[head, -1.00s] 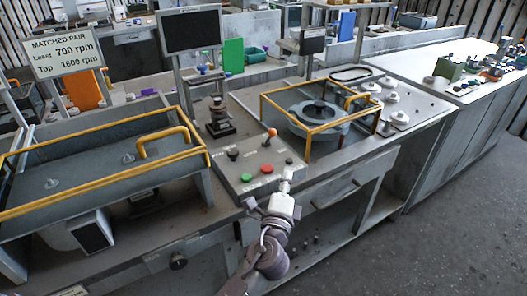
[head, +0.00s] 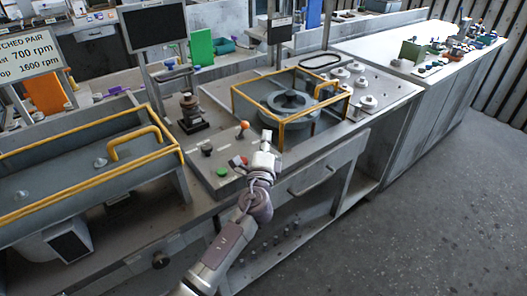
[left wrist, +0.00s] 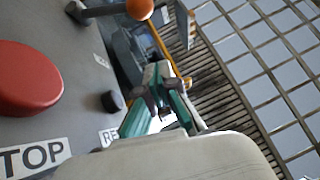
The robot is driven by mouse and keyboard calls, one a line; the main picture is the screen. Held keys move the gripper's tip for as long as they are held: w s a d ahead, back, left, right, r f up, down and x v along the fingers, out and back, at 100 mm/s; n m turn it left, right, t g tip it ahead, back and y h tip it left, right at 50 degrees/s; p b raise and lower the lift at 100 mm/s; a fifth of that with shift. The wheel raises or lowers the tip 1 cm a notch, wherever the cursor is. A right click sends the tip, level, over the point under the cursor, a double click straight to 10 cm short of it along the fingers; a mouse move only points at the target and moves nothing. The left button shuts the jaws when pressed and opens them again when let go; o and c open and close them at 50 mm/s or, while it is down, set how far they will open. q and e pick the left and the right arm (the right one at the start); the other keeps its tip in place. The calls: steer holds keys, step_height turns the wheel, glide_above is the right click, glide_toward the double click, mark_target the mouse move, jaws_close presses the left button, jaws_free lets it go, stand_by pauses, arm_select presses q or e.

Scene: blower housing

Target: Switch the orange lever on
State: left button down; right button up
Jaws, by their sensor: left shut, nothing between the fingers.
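The orange lever (head: 243,125) stands on the grey control panel (head: 222,187), its ball knob uppermost. In the left wrist view its orange ball (left wrist: 139,9) and dark stem show at the top edge, beyond the fingertips. My left gripper (head: 267,136) is shut and empty, just to the right of the lever and apart from it in the picture. Its teal fingers (left wrist: 160,72) show closed together in the left wrist view. The lever's base is only partly visible. My right gripper is in neither view.
A red button (left wrist: 25,78) marked STOP lies near the lever. A green button (head: 222,171) and a black knob (head: 207,149) are on the same panel. A yellow-railed blower housing (head: 290,103) stands just behind my gripper. A yellow-railed trough (head: 60,180) is at left.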

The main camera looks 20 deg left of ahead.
arm_select(q)
steer(key=a, duration=0.2)
steer(key=a+p, duration=0.1)
steer(key=a, duration=0.1)
steer(key=shift+w+r+p, duration=0.1)
steer(key=shift+r+p, duration=0.2)
steer(key=shift+r, duration=0.1)
steer(key=shift+w, duration=0.1)
